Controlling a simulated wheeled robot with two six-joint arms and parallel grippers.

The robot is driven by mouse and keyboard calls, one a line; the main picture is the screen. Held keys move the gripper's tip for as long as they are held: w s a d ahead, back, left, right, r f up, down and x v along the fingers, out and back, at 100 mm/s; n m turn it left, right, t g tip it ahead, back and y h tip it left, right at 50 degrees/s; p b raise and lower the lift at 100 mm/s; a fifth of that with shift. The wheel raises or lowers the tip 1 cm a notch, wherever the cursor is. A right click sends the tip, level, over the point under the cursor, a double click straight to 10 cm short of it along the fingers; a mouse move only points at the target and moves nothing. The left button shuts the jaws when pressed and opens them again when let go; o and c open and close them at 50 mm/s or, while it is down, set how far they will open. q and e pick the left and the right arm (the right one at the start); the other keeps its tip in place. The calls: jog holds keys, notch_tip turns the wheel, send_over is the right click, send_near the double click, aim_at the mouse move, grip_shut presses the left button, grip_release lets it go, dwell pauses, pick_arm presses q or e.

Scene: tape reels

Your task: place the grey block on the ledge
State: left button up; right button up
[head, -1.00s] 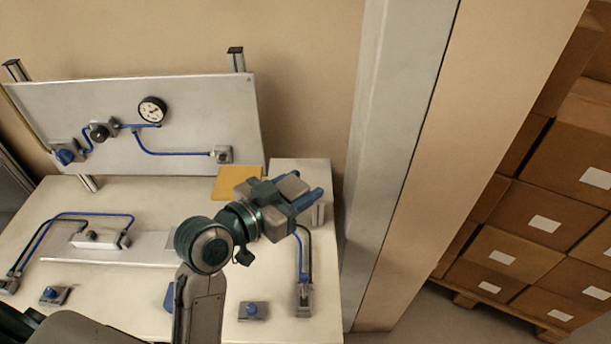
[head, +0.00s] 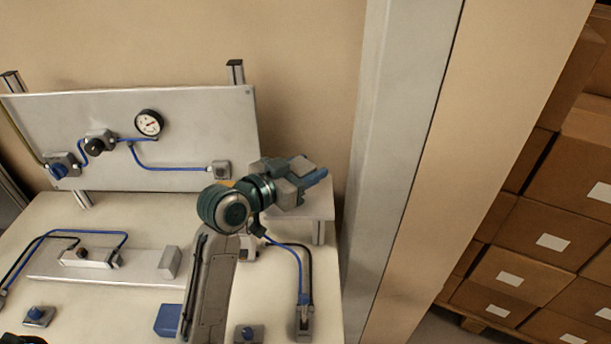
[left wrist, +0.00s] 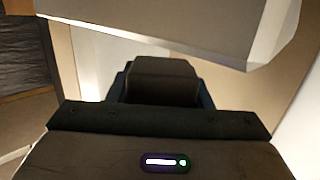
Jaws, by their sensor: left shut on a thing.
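My left gripper (head: 312,178) is shut on the grey block (head: 302,165), which shows at its blue fingertips, partly covered by the near finger. In the head view they overlap the ledge (head: 326,206), a pale raised shelf at the table's back right corner. I cannot tell whether the block touches the ledge. In the left wrist view, a dark blocky form sits between blue edges, and a large pale grey surface with a bevelled edge fills the top; I cannot tell what either is.
A pale panel (head: 200,115) with a gauge (head: 149,122) stands behind the table. Cables run to a fitting (head: 304,322) in front of the ledge. A blue block (head: 169,320) lies left of my forearm. A grey pillar (head: 385,180) rises right of the table.

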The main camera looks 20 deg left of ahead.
pick_arm(q)
notch_tip(320, 180, down, 3)
jog(key=shift+s+r+p, duration=0.1)
jog(key=shift+r+p, duration=0.05)
jog(key=shift+p, duration=0.25)
jog(key=shift+f, duration=0.25)
jog(key=o, duration=1.1)
jog(key=shift+r, duration=0.1)
pick_arm(e)
jog(key=shift+w+a+r, duration=0.15)
jog(key=shift+a+r, duration=0.15)
jog(key=shift+r, duration=0.15)
pick_arm(q)
jog(key=shift+r, duration=0.1)
pick_arm(e)
jog(key=shift+d, duration=0.1)
